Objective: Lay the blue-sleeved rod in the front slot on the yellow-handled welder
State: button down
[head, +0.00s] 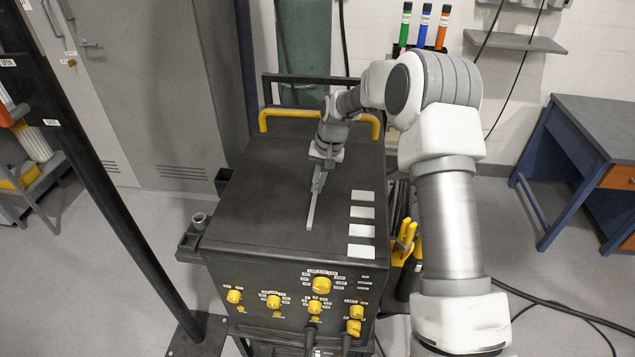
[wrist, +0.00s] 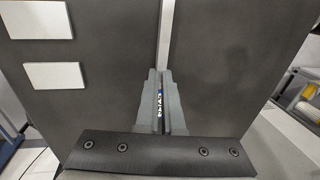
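The yellow-handled welder (head: 270,180) stands in the middle of the head view, with a dark flat top and a yellow handle (head: 290,113) at its back. White label plates run down the top's right side, the front one (head: 361,251) nearest the knobs; I cannot make out slot edges. My gripper (head: 317,185) is over the top, shut on a thin grey rod (head: 311,212) that points toward the front. In the wrist view the rod (wrist: 165,38) runs out from between the fingers (wrist: 160,75), where a bit of blue and white lettering shows. Whether the rod touches the top is unclear.
Yellow knobs (head: 321,285) cover the welder's front. Yellow-handled tools (head: 405,242) hang at its right side, and a small dark holder (head: 192,240) juts out at its left. A dark post (head: 100,185) stands at left. Green, blue and orange tubes (head: 424,27) stand behind my arm.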

jog(key=shift+r, duration=0.1)
dwell(0.4)
jog(key=shift+r, duration=0.6)
notch_tip(320, 180, up, 3)
jog(key=shift+f+b, duration=0.1)
jog(key=shift+b, duration=0.2)
jog(key=s+d+r+b, duration=0.1)
jog(key=s+d+r, duration=0.4)
jog(key=d, duration=0.5)
jog(key=s+d+r+m+t+h+p, duration=0.1)
jog(key=s+d+m, duration=0.2)
jog(key=s+m, duration=0.55)
jog(key=s+d+r+m+t+h, duration=0.1)
jog(key=s+d+m+h, duration=0.1)
jog(key=s+m, duration=0.65)
jog(key=m, duration=0.1)
send_over(343, 239)
jog(key=f, duration=0.6)
jog(key=shift+s+f+p, duration=0.3)
jog(key=shift+s+f, duration=0.1)
jog(key=shift+a+f, duration=0.15)
jog(key=shift+f, duration=0.05)
jog(key=shift+s+x, duration=0.2)
jog(key=shift+x, duration=0.75)
jog(key=shift+s+x, duration=0.2)
jog(key=shift+x, duration=0.7)
jog(key=shift+a+f, duration=0.1)
